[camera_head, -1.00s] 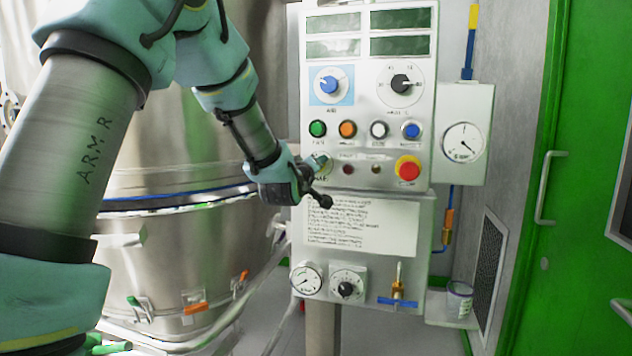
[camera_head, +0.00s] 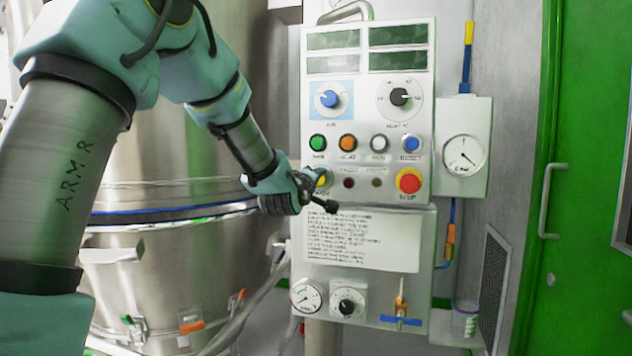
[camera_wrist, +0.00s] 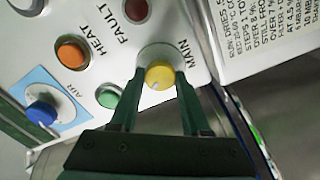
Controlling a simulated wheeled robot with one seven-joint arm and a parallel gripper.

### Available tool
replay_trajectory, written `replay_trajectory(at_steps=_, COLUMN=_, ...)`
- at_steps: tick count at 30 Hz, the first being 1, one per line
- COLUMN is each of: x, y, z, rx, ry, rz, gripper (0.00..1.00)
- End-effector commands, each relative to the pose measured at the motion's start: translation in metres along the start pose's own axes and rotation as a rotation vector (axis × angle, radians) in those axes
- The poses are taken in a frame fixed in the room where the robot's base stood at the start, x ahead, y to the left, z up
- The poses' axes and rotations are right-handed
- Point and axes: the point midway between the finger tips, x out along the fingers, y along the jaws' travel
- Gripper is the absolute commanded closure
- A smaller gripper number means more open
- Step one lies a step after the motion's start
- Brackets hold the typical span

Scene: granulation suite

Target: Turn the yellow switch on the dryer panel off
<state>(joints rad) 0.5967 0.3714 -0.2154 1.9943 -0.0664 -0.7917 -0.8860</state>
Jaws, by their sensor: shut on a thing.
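The yellow switch (camera_wrist: 159,76) is a round knob with a pale pointer mark, next to the label MAIN in the wrist view. In the head view a bit of the yellow switch (camera_head: 321,179) shows beside my gripper (camera_head: 318,182), at the lower left of the dryer panel (camera_head: 367,110). In the wrist view my gripper (camera_wrist: 158,82) has one finger on each side of the yellow switch, and it is shut on it. Part of the knob's sides is hidden by the fingers.
Close by on the panel are a green button (camera_wrist: 109,97), an orange button (camera_wrist: 72,52), a blue knob (camera_wrist: 41,112) and a dark red lamp (camera_wrist: 136,10). A red stop button (camera_head: 408,181) sits further right. A printed sheet (camera_head: 362,238) hangs below. The steel vessel (camera_head: 170,240) stands to the left.

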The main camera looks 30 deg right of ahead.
Motion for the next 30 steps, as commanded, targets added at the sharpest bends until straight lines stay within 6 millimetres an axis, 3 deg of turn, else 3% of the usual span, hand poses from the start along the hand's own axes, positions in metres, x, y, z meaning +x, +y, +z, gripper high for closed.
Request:
replay_trajectory(at_steps=1, x=0.000, y=0.000, z=0.000, rx=-0.001, ry=0.001, rz=-0.001, gripper=0.50)
replay_trajectory(at_steps=8, x=0.000, y=0.000, z=0.000, rx=0.000, ry=0.000, rz=-0.001, gripper=0.24)
replay_trajectory(at_steps=17, x=-0.002, y=0.000, z=0.000, rx=0.001, ry=0.000, rz=0.000, gripper=0.23)
replay_trajectory(at_steps=22, x=-0.022, y=-0.001, z=0.000, rx=0.001, ry=0.002, rz=0.000, gripper=0.23)
replay_trajectory(at_steps=30, x=-0.076, y=-0.001, z=0.000, rx=0.001, ry=0.002, rz=0.001, gripper=0.23)
